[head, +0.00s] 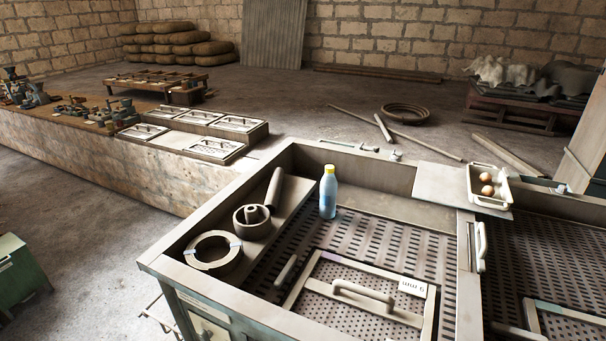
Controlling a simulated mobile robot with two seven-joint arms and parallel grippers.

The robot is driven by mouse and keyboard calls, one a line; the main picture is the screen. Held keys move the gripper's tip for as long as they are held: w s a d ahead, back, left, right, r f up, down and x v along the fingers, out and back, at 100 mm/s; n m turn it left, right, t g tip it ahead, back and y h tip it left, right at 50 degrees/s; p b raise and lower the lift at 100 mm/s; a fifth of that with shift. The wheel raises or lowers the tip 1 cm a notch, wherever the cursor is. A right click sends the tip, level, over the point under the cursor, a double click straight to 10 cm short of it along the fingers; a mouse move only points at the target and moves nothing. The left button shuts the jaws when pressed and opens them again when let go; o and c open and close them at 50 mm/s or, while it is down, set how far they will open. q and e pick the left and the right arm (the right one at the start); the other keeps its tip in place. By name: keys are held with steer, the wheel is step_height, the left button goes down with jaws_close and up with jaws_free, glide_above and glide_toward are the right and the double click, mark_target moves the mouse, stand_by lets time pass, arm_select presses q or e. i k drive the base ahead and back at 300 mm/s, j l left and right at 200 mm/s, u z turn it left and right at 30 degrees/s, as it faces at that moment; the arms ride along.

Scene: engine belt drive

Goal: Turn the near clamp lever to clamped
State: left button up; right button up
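No part labelled as a clamp lever can be made out for certain. A short grey bar (285,271) stands tilted at the left edge of a framed panel (318,258) in the near tray; it may be a lever, and I cannot tell its position. The panel has a thick grey handle (363,294) across it and a small marked label (412,287). A pale upright handle (481,246) is on the divider at the right. Neither of my grippers is in view.
A blue bottle with a yellow cap (328,194) stands in the perforated tray (415,243). A ring (213,251), a round hub (251,221) and a brown cylinder (274,187) lie on the left ledge. A white dish (489,188) holds two brown eggs. A second perforated tray (545,255) is at right.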

mark_target(285, 274)
steer(key=i+j, duration=0.2)
steer(key=i+j+z, duration=0.1)
steer(key=i+j, duration=0.15)
steer(key=j, duration=0.2)
steer(key=i+j, duration=0.2)
steer(key=j, duration=0.15)
steer(key=i+j+z, duration=0.1)
steer(key=j, duration=0.25)
steer(key=i+j, duration=0.3)
steer(key=i+j+z, duration=0.1)
steer(key=j, duration=0.3)
steer(key=i, duration=0.1)
